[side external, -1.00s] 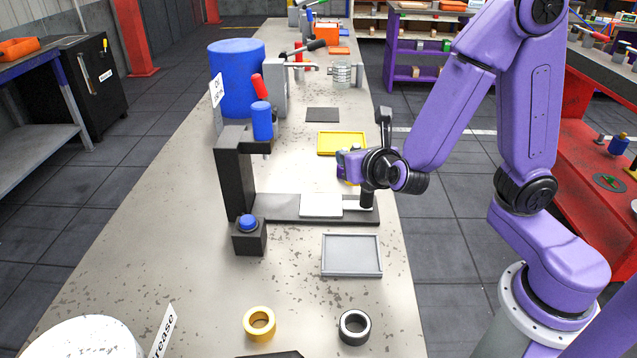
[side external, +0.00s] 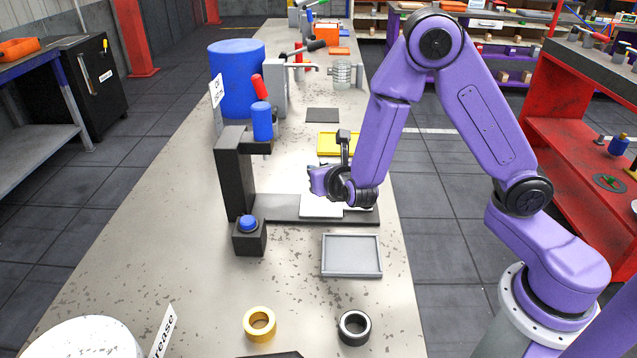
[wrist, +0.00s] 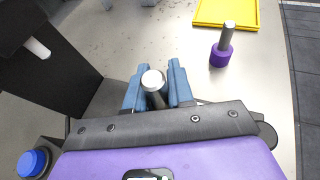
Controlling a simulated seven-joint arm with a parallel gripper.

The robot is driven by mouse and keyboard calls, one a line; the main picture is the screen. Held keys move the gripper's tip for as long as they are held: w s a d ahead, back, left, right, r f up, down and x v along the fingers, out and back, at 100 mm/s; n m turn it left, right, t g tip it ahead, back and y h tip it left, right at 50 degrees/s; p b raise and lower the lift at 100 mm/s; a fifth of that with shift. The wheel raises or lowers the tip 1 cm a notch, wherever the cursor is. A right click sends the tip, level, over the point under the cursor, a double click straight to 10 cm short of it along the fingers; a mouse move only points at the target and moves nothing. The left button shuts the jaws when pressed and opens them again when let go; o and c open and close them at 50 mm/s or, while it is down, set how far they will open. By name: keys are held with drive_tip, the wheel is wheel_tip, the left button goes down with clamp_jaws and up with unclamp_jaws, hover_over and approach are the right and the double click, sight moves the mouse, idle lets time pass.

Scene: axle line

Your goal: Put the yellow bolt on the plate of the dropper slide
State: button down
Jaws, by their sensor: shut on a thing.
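My gripper (wrist: 155,88) is shut on the shaft of a bolt (wrist: 153,80); its pale round end shows between the blue fingers. The bolt's head is hidden below, so its yellow does not show now. In the side external view my gripper (side external: 320,180) is just above the dropper slide's white plate (side external: 318,210), which it partly covers. I cannot tell whether the bolt touches the plate. The plate lies on the dark slide base (side external: 272,207), right of the black dropper stand (side external: 234,180) with its blue bottle (side external: 262,121).
A purple-headed bolt (wrist: 221,54) stands near the yellow tray (wrist: 226,12). A blue button (side external: 248,223) on a black box stands left of an empty grey tray (side external: 351,256). A yellow ring (side external: 259,324) and a black ring (side external: 354,328) lie at the front.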

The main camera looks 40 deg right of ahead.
drive_tip(key=shift+w+f, duration=0.25)
drive_tip(key=shift+f, duration=1.55)
drive_tip(key=c, duration=1)
unclamp_jaws()
drive_tip(key=shift+f, duration=0.15)
